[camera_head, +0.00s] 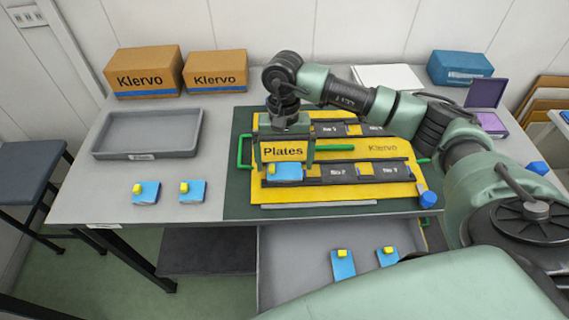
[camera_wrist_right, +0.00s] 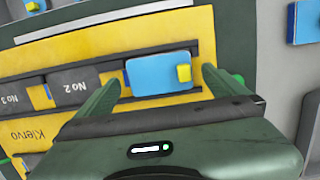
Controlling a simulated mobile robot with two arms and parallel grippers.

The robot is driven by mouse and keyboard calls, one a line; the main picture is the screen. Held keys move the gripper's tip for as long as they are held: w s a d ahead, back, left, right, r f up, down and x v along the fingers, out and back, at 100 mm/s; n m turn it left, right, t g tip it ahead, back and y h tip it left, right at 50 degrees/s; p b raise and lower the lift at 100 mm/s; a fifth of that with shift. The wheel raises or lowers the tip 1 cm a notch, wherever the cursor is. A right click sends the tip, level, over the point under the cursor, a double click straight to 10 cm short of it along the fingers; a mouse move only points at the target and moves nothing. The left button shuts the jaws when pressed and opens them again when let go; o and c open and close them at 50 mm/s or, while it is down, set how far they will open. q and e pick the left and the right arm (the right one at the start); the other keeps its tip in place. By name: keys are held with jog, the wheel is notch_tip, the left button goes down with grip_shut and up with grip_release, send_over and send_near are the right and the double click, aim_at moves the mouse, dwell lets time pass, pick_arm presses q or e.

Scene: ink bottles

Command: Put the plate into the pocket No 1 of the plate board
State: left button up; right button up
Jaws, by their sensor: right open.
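The yellow plate board (camera_head: 330,190) lies on the dark green mat, with dark pockets in two rows. A blue plate (camera_head: 286,172) with a yellow knob lies in the front row's left end, beside the pocket marked No 2 (camera_head: 348,172). It looks flat in the dark row, and any label beneath it is hidden. My right gripper (camera_head: 284,164) is open above it. In the right wrist view the open fingers (camera_wrist_right: 160,87) stand on both sides near the blue plate (camera_wrist_right: 150,72), with no visible grip on it. My left gripper is not in view.
Similar blue pieces lie on the table at left (camera_head: 146,192) and below the front edge (camera_head: 343,264). A grey tray (camera_head: 150,152) stands at left, with cardboard boxes (camera_head: 143,70) behind. A blue-capped item (camera_head: 428,199) stands by the board's right front corner.

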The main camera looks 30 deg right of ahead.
aim_at(284, 164)
notch_tip(284, 164, up, 10)
jog(key=w+b, duration=0.1)
jog(key=b, duration=0.1)
jog(key=shift+w+d+r, duration=0.2)
jog(key=shift+d+r, duration=0.05)
jog(key=shift+d, duration=0.1)
jog(key=shift+f, duration=0.1)
